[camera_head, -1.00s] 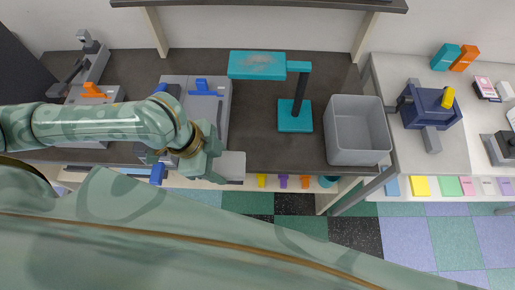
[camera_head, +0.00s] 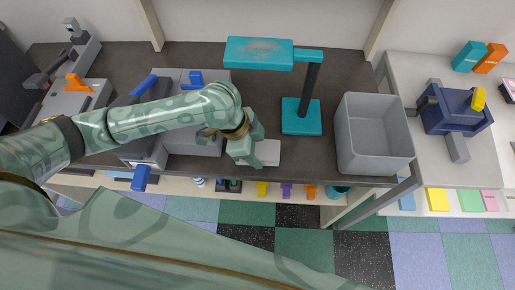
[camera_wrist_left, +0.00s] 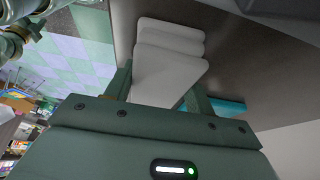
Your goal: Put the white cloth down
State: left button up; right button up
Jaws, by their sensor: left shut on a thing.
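The white cloth (camera_head: 268,152), a folded pale pad, shows at the fingertips of my left gripper (camera_head: 255,150) in the head view, over the dark bench near its front edge. In the left wrist view the cloth (camera_wrist_left: 165,62) sits between the two fingers of my left gripper (camera_wrist_left: 160,92), which is shut on it. The folded layers fan out beyond the fingers. I cannot tell whether the cloth touches the bench top. My right gripper is not in view.
The dark bench (camera_head: 215,52) holds a teal stand (camera_head: 301,117) behind the cloth and a grey bin (camera_head: 375,165) to the right. Grey machines (camera_head: 205,142) with blue levers stand left, partly behind my arm. Bare bench lies between the cloth and the bin.

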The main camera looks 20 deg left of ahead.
pick_arm(q)
jog(key=o, duration=0.9)
jog(key=shift+f, duration=0.1)
jog(key=p+v, duration=0.5)
jog(key=v, duration=0.6)
jog(key=shift+s+a+r+p, duration=0.1)
jog(key=shift+a+r+p, duration=0.15)
jog(key=shift+r+p, duration=0.25)
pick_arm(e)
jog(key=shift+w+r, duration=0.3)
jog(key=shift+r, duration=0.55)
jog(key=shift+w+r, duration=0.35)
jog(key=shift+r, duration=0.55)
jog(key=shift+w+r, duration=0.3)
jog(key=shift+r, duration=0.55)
pick_arm(q)
jog(key=shift+r, duration=0.1)
